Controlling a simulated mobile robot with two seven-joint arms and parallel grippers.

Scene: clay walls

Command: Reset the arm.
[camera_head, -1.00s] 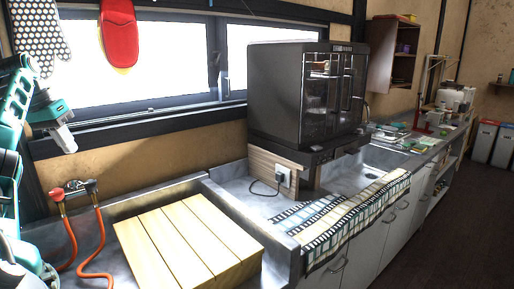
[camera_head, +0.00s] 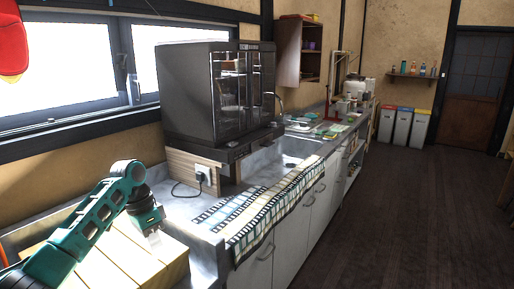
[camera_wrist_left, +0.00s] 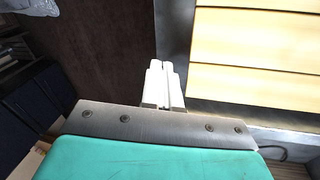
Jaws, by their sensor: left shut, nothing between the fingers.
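My left arm (camera_head: 92,222) is teal and grey and reaches in from the lower left of the head view. My left gripper (camera_head: 154,237) hangs above the slatted wooden board (camera_head: 110,268), near its far right side. In the left wrist view the two pale fingers (camera_wrist_left: 165,84) are together with nothing between them. The board's pale slats (camera_wrist_left: 260,50) lie to the right of the fingers there, apart from them. My right gripper is not in view.
A dark glass-fronted cabinet (camera_head: 215,98) stands on the counter beyond the board. A checked cloth (camera_head: 262,205) hangs over the counter edge by the sink (camera_head: 285,163). Several bins (camera_head: 403,128) stand at the far wall. The dark floor (camera_head: 390,215) at right is clear.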

